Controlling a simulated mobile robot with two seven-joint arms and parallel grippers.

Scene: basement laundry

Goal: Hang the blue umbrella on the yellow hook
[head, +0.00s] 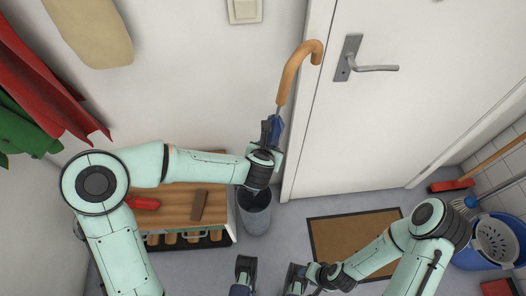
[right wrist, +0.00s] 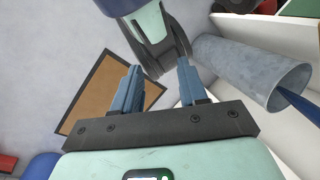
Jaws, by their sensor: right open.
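The blue umbrella (head: 297,72) has an orange-brown curved handle that points up in front of the wall beside the door. Its blue canopy shows only in part, behind my left gripper (head: 271,133), which is shut on it just below the handle. A blue strip of the umbrella (right wrist: 298,103) also shows at the mouth of the grey bin in the right wrist view. My right gripper (head: 270,275) is low at the front, open and empty; its two fingers (right wrist: 157,88) stand apart in the wrist view. No yellow hook is visible in either view.
The grey bin (head: 255,217) stands below my left gripper, beside a wooden bench (head: 175,207). Red (head: 45,75) and green (head: 22,128) cloths hang at left, a beige one (head: 90,30) nearby. A brown doormat (head: 350,237) lies before the white door (head: 370,125). A blue bucket (head: 490,240) is at right.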

